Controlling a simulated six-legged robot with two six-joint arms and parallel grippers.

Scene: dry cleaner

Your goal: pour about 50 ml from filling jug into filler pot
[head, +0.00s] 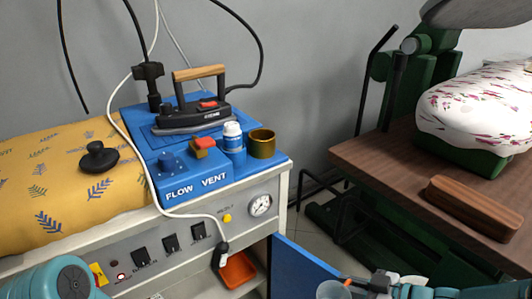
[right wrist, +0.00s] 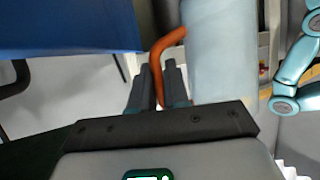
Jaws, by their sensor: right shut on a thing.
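The filling jug (head: 333,291) is a translucent cup with an orange handle, at the bottom edge of the head view, partly cut off. My right gripper (head: 366,284) is shut on its handle. In the right wrist view the gripper (right wrist: 162,82) pinches the orange handle (right wrist: 168,44), with the pale jug wall (right wrist: 220,55) beside it. Its contents cannot be seen. A brass-coloured pot (head: 262,144), apparently the filler pot, stands open at the right end of the blue station top, up and left of the jug. My left gripper is out of view; only a teal part of that arm shows.
A white-and-blue bottle (head: 233,139) stands close left of the brass pot. An iron (head: 194,114) rests behind them. A blue door (head: 296,272) stands open below, near an orange container (head: 237,270).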

